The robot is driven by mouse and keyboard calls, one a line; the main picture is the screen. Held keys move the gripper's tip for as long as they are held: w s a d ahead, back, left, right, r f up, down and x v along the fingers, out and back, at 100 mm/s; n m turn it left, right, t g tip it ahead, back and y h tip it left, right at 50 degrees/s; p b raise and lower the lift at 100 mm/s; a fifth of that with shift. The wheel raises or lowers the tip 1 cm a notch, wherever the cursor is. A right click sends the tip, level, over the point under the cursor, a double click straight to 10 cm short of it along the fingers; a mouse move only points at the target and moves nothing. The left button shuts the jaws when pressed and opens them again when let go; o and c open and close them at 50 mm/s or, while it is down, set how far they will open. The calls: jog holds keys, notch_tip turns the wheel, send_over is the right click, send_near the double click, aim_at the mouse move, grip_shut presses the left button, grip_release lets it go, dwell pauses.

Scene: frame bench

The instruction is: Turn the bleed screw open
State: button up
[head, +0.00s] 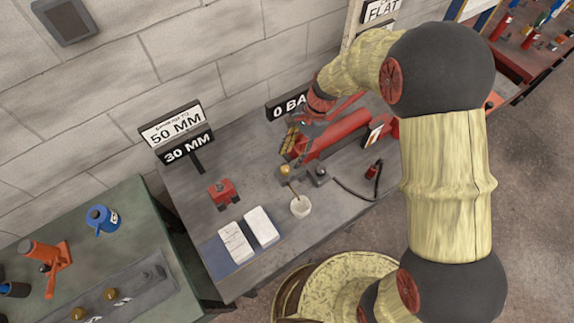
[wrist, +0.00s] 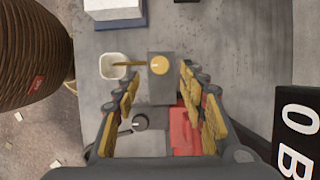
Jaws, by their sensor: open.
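The bleed screw appears to be the round brass head (wrist: 159,65) on a grey block (wrist: 162,92) in the wrist view. It also shows as a small brass spot in the head view (head: 284,170). A thin brass-coloured rod or tube runs from beside it to a white cup (wrist: 113,66). My gripper (wrist: 160,82) is open, its padded fingers on either side of the block and the screw just past the fingertips. Nothing is between the pads that I can see gripped. In the head view my gripper (head: 290,142) is above and behind the screw; contact cannot be told.
A red cylinder (head: 340,133) lies on the grey bench near my gripper. A "0 BA" sign (head: 287,106) stands behind. White blocks (head: 262,227), a red block (head: 223,193) and "50 MM"/"30 MM" signs (head: 178,133) are left. Bare bench lies between.

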aim_at(286, 168)
jog(key=b+x, duration=0.1)
jog(key=x, duration=0.5)
jog(key=shift+f, duration=0.1)
jog(key=shift+c, duration=1.1)
jog(key=c, duration=0.7)
grip_shut()
